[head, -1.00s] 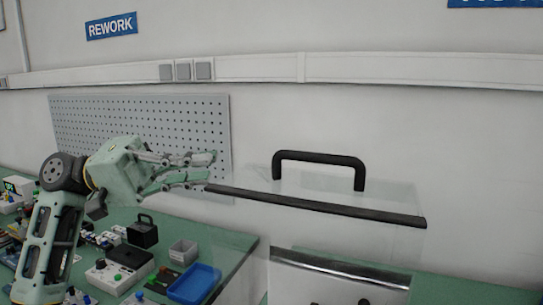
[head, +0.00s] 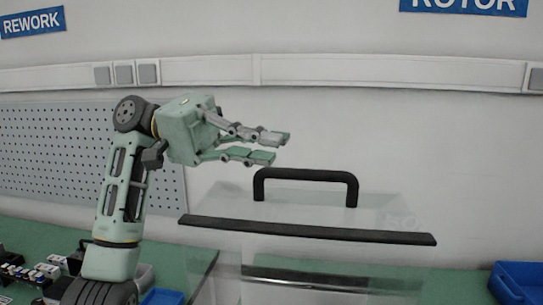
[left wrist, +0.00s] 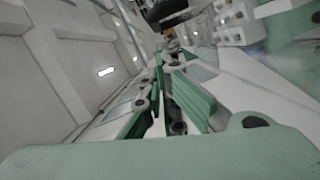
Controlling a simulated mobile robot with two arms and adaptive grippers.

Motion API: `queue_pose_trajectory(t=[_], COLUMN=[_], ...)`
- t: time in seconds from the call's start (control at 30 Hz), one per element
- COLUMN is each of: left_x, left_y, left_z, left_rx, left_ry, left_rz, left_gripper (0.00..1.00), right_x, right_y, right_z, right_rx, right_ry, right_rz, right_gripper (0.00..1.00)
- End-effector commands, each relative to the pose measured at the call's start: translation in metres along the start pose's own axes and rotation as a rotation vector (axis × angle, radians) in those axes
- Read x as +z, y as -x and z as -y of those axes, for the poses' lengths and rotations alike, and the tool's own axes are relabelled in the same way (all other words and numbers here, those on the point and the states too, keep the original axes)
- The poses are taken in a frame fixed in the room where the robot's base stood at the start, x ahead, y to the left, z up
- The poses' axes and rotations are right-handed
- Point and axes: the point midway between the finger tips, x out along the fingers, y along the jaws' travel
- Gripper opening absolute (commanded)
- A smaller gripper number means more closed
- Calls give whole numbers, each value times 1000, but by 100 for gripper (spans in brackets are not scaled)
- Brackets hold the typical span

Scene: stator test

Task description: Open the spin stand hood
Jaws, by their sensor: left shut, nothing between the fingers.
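The spin stand hood (head: 385,208) is a clear, see-through cover. Its black bar handle (head: 305,175) stands up on it, and a dark strip (head: 310,231) runs along its near edge. My left gripper (head: 278,148) is shut and empty, pointing right. In the head view it appears just above the left part of the handle, with a visible gap; its depth relative to the handle is hard to tell. The left wrist view shows its green finger pads (left wrist: 168,100) close up, with no handle clearly between them. My right gripper is not in view.
A green bench (head: 455,285) lies below. A blue bin (head: 520,283) stands at the right, and small parts (head: 35,272) lie at the lower left. A pegboard (head: 70,150) hangs on the wall behind my left arm. The space right of the handle is clear.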

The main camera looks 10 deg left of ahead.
Motion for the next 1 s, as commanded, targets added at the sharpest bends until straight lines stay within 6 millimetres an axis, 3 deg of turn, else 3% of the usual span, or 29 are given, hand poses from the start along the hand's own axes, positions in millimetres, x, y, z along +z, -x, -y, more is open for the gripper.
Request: queue_pose_trajectory(t=[0.1, 0.43, 0.87, 1.0], left_x=[3, 34, 39, 49], left_y=[-22, -28, -28, -31], left_z=[-1, 0, 0, 5], left_rx=[0, 1, 1, -8], left_ry=[-1, -1, 1, -29], left_rz=[-1, -2, -2, -2], left_gripper=[0, 0, 0, 0], right_x=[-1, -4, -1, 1], right_y=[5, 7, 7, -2], right_z=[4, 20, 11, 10], right_rx=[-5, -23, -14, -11], right_ry=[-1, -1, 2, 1], right_rz=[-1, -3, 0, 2], right_gripper=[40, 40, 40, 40])
